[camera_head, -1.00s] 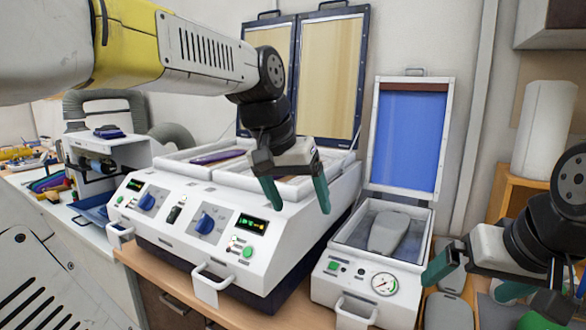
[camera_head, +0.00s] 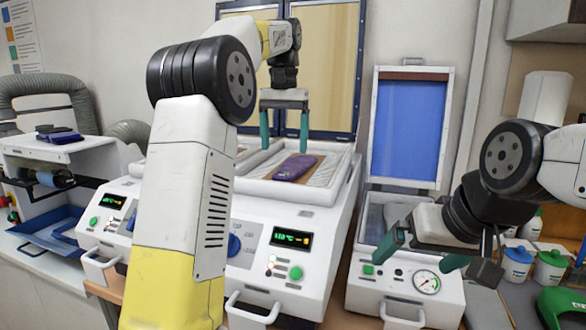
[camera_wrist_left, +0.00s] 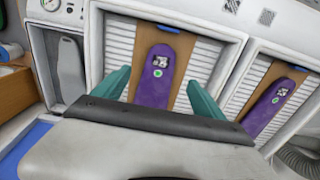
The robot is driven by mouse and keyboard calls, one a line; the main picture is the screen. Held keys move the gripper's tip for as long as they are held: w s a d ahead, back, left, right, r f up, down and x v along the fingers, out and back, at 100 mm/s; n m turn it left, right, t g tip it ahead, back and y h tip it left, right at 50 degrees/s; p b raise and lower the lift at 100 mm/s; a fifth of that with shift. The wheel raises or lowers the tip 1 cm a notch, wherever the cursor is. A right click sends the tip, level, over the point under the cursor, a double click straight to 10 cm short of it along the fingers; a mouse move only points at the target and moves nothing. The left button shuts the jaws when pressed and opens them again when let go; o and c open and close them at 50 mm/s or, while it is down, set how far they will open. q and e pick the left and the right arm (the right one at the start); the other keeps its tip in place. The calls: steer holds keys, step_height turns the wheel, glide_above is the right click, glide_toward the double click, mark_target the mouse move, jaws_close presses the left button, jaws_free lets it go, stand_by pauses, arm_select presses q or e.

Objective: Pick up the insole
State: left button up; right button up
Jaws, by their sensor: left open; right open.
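A purple insole (camera_head: 296,168) lies on a brown sheet in the right tray of the white two-bay heating machine (camera_head: 310,223). In the left wrist view this insole (camera_wrist_left: 157,80) shows between the fingers. A second purple insole (camera_wrist_left: 271,104) lies in the other bay; in the head view my arm mostly hides that bay. My left gripper (camera_head: 284,132) is open and empty, pointing down above the right tray, its green fingers apart from the insole. My right gripper (camera_head: 424,247) is open in front of the smaller press, holding nothing I can see.
The small white press (camera_head: 405,290) has a raised blue lid (camera_head: 408,135) and a gauge. A grey insole-shaped form (camera_wrist_left: 69,70) sits inside it. The heater's tall lids (camera_head: 330,65) stand open behind the tray. Cups (camera_head: 518,262) and a green object stand at the right.

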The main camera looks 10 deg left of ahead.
mark_target(284, 174)
arm_select(q)
step_height(284, 174, down, 7)
steer(key=shift+s+f, duration=0.15)
stand_by(0.4)
steer(key=shift+c, duration=0.4)
steer(key=c, duration=1.4)
steer(key=shift+r, duration=0.5)
step_height(284, 174, up, 3)
steer(key=shift+f, duration=0.15)
steer(key=s+d, duration=0.3)
steer(key=s, duration=0.1)
steer(key=s+d+r, duration=0.1)
steer(key=s+d, duration=0.1)
steer(key=s, duration=0.3)
steer(key=s+d, duration=0.3)
steer(key=s, duration=0.1)
steer(key=shift+s+d+r, duration=0.2)
steer(key=shift+s+d, duration=0.05)
steer(key=shift+d, duration=0.05)
